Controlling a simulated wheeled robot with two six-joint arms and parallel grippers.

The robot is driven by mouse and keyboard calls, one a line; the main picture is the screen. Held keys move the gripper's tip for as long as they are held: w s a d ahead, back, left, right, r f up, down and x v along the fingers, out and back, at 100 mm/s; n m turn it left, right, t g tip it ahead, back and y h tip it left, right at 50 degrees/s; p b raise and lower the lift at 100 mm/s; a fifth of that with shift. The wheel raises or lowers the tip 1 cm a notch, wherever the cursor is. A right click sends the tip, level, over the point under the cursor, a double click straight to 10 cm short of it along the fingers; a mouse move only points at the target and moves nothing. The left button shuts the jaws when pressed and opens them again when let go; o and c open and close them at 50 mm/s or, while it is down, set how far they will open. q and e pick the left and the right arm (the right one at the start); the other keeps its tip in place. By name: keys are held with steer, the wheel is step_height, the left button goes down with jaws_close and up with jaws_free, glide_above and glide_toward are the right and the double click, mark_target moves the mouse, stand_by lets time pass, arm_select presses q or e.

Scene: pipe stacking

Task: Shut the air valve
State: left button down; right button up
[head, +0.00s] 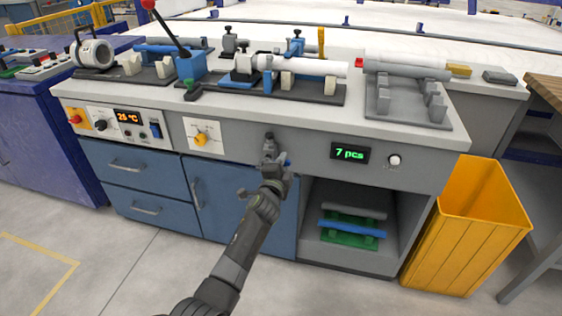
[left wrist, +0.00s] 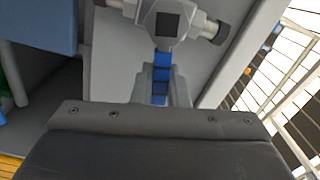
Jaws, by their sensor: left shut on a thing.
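The air valve is a grey metal body with side fittings, seen at the top of the left wrist view (left wrist: 165,22). In the head view its top (head: 269,138) shows against the grey front of the bench, left of the counter display. A blue handle (left wrist: 163,62) runs from the valve body down between the fingers of my left gripper (left wrist: 162,88). My left gripper is shut on this blue handle. In the head view my left gripper (head: 275,163) hides most of the valve and handle. My right gripper is in neither view.
The bench top above (head: 390,60) carries pipe fixtures and a lever press. A "7 pcs" display (head: 350,153) and a yellow knob (head: 200,138) flank the valve. Below are a blue cabinet door (head: 225,205) and an open shelf. A yellow bin (head: 470,235) stands at right.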

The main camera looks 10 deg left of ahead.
arm_select(q)
steer(key=shift+f+m, duration=0.6)
steer(key=shift+m, duration=0.3)
steer(key=shift+f+m+b, duration=0.15)
steer(key=shift+m+b, duration=0.15)
steer(key=shift+m, duration=0.1)
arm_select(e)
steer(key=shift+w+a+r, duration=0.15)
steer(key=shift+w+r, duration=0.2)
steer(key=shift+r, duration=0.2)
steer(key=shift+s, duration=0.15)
arm_select(q)
steer(key=c, duration=1.4)
jaws_free()
steer(key=shift+c, duration=0.2)
steer(key=shift+s, duration=0.1)
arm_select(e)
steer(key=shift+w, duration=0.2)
